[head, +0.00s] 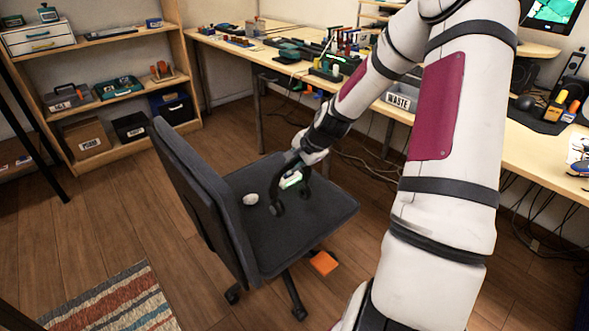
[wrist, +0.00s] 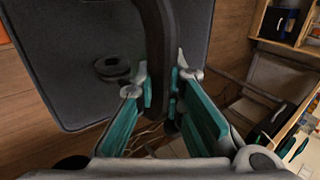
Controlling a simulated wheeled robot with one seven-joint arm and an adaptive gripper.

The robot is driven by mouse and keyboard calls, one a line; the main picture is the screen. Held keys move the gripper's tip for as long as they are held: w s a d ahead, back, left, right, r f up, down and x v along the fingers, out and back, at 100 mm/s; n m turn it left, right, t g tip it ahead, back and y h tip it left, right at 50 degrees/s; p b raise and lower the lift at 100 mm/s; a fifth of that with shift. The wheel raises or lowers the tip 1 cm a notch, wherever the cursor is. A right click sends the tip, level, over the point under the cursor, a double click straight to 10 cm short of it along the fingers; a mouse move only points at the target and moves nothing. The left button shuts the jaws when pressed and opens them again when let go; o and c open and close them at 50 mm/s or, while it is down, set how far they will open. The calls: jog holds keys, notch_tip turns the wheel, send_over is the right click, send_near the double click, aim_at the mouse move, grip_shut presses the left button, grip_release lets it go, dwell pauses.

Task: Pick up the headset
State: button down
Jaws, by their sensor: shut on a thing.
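The black headset (wrist: 157,45) is between my gripper's teal-lined fingers in the wrist view, with the fingers shut on its curved band. One dark round part, seemingly an earcup (wrist: 112,69), shows to the left of the fingers in front of the dark seat. In the head view the headset (head: 278,207) hangs at my gripper (head: 290,181) over the seat of the office chair (head: 325,212). I cannot tell whether its lower parts touch the seat. Part of the band is hidden by the fingers.
A small whitish round object (head: 251,199) lies on the seat, near the backrest (head: 195,195). An orange piece (head: 323,263) lies on the floor by the chair base. The crowded workbench (head: 500,150) stands behind and right, with cables below it. A shelf (head: 105,102) stands back left.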

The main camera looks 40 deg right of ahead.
jog(key=shift+r+p, duration=0.3)
jog(key=shift+r, duration=0.65)
jog(key=s+a+p, duration=0.1)
jog(key=s+p, duration=0.1)
jog(key=s, duration=0.6)
jog(key=s+a+r+p, duration=0.1)
jog(key=s+p, duration=0.1)
jog(key=s, duration=0.5)
jog(key=shift+s+a+p, duration=0.3)
jog(key=shift+s+a, duration=0.05)
jog(key=shift+r, duration=0.1)
